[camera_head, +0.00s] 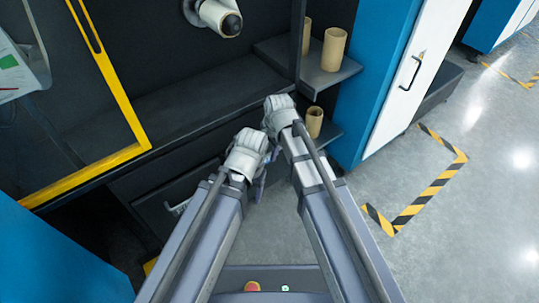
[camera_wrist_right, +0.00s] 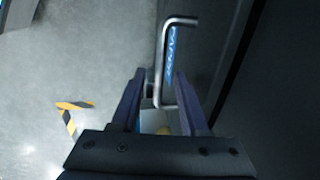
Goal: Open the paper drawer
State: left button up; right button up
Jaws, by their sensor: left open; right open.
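In the right wrist view a metal bar handle (camera_wrist_right: 159,62) stands out from a dark drawer front (camera_wrist_right: 205,60), beside a blue label (camera_wrist_right: 171,55) with white letters too blurred to read surely. My right gripper (camera_wrist_right: 160,76) is open, and the handle lies between its two fingers; I cannot tell whether they touch it. In the head view my right gripper (camera_head: 279,118) is by the dark cabinet's lower right part, its fingers mostly hidden under the wrist. My left gripper (camera_head: 258,165) is open and lower, close to it, apart from any handle.
Another dark drawer front (camera_head: 186,190) with a pale label or handle (camera_head: 179,207) is at lower left. Cardboard rolls (camera_head: 334,49) stand on a shelf (camera_head: 325,80) at right. A yellow frame (camera_head: 118,98) stands left. Grey floor (camera_head: 470,200) with striped tape is free at right.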

jog(key=shift+c, duration=0.2)
grip_shut()
dwell(1.3)
